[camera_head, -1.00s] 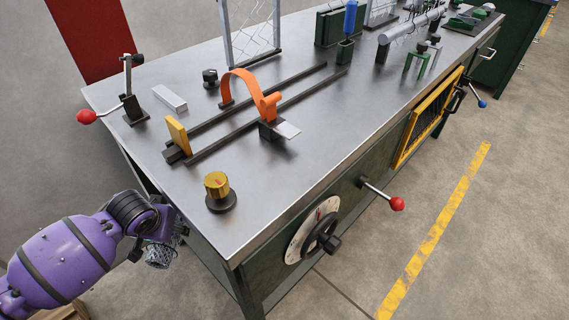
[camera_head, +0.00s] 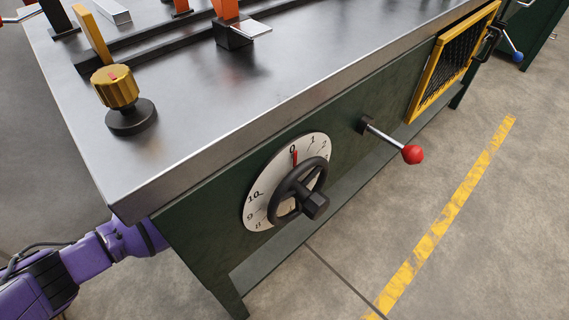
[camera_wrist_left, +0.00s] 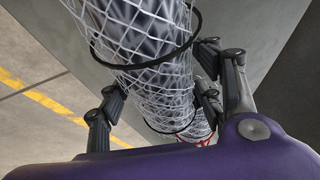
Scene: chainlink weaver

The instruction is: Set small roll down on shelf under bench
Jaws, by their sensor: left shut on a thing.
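In the left wrist view the small roll (camera_wrist_left: 152,92) is a tube of white wire mesh with black bands around it and a dark grey inside. My left gripper (camera_wrist_left: 160,97) is shut on it, with dark fingers on both sides. In the head view my purple left arm goes behind the near corner of the bench (camera_head: 215,110), so the gripper and roll are hidden there. A grey ledge low under the bench, seemingly the shelf (camera_head: 268,262), shows below the dial. I cannot tell whether the roll touches it. My right gripper is out of view.
The bench front carries a white dial with a black handwheel (camera_head: 300,195), a red-knobbed lever (camera_head: 412,154) and a yellow framed grille (camera_head: 452,62). A bench leg (camera_head: 232,302) stands at the near corner. Open floor with a yellow line (camera_head: 440,225) lies to the right.

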